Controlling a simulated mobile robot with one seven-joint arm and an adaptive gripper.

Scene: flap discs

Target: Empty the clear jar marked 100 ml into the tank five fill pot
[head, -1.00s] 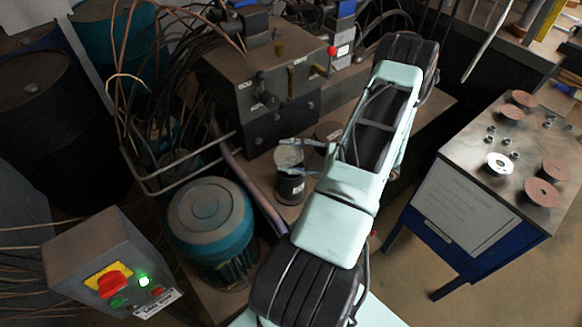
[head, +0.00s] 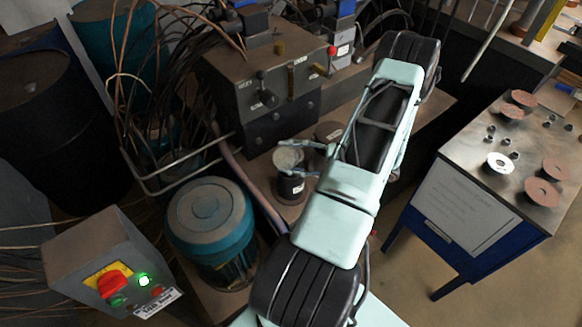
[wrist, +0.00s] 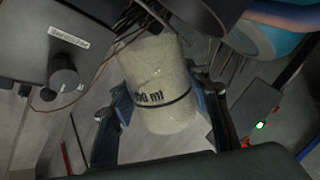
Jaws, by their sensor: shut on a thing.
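My gripper (head: 307,159) is shut on the clear jar (head: 288,157). In the wrist view the jar (wrist: 160,82) sits between both fingers of my gripper (wrist: 165,105). It looks pale and cloudy, with a dark line around it and a marking that reads "00 ml", its first digit hidden. In the head view the jar is over or just behind a dark pot (head: 291,189) with a small white label too small to read. A second dark pot (head: 328,131) stands behind, partly covered by my arm. I cannot tell which is the tank five fill pot.
A grey valve block (head: 270,80) with knobs and levers stands close behind the pots. A teal motor (head: 210,220) and a grey switch box (head: 105,260) are at the left front. A metal-topped table (head: 500,165) with discs and nuts is at the right.

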